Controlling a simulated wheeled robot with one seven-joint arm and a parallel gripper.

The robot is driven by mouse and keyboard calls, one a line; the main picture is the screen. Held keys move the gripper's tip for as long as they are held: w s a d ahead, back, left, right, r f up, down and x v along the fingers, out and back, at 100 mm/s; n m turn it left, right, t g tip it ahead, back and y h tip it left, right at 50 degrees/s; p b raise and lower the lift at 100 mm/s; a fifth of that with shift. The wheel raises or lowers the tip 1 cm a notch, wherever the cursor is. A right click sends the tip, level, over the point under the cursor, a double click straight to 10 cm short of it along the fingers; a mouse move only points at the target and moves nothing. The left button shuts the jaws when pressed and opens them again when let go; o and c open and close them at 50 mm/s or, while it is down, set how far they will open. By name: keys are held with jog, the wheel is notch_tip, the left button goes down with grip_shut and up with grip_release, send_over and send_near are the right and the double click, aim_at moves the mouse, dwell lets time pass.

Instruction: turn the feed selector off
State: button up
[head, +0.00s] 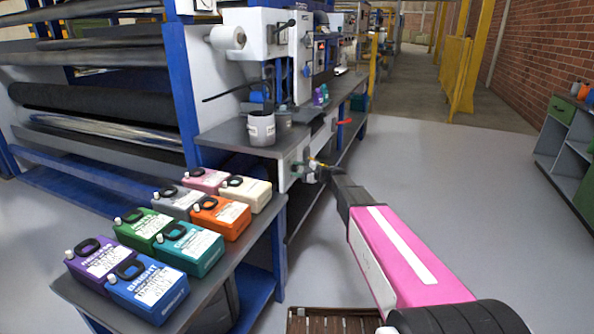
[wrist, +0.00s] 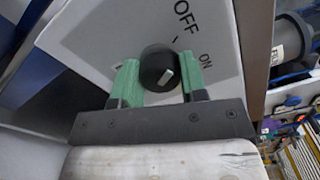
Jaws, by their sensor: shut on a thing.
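The feed selector (wrist: 158,62) is a round black knob on a pale grey panel (wrist: 95,35), with a small light mark on its lower right face. The word OFF is printed above and right of it, and ON to its right. My gripper (wrist: 160,72) has its two green fingers on either side of the knob and is shut on it. In the head view my gripper (head: 308,170) is at the front panel of the machine bench (head: 288,172). The knob is too small and covered to make out there.
A red handle (head: 344,122) sticks out of the bench further along. A grey pot (head: 261,128) stands on the bench top. Several coloured jugs (head: 148,288) stand on a low table at front left. The aisle floor to the right is clear.

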dwell(0.3)
jog(key=o, duration=0.9)
jog(key=v, duration=1.1)
jog(key=s+d+f+n+g+h, duration=0.1)
jog(key=s+f+n+g+h, duration=0.1)
jog(key=s+f+h, duration=0.45)
jog(key=s+d+f+n+g+h, duration=0.1)
jog(key=s+f+n+g+h, duration=0.2)
jog(key=s, duration=0.7)
jog(key=s+d+f+n+h, duration=0.1)
jog(key=s+d+h, duration=0.1)
jog(key=s+d, duration=0.1)
jog(key=s+d+f+n+h, duration=0.1)
jog(key=s+d+f+h, duration=0.1)
jog(key=s, duration=0.4)
jog(key=s+d+f+n+g+h, duration=0.1)
jog(key=s+d+h, duration=0.2)
jog(key=d, duration=0.3)
jog(key=shift+s+d+f+h, duration=0.1)
jog(key=shift+s+f+h, duration=0.05)
jog(key=shift+s, duration=0.3)
jog(key=shift+s+d+f+h, duration=0.1)
jog(key=shift+s, duration=0.3)
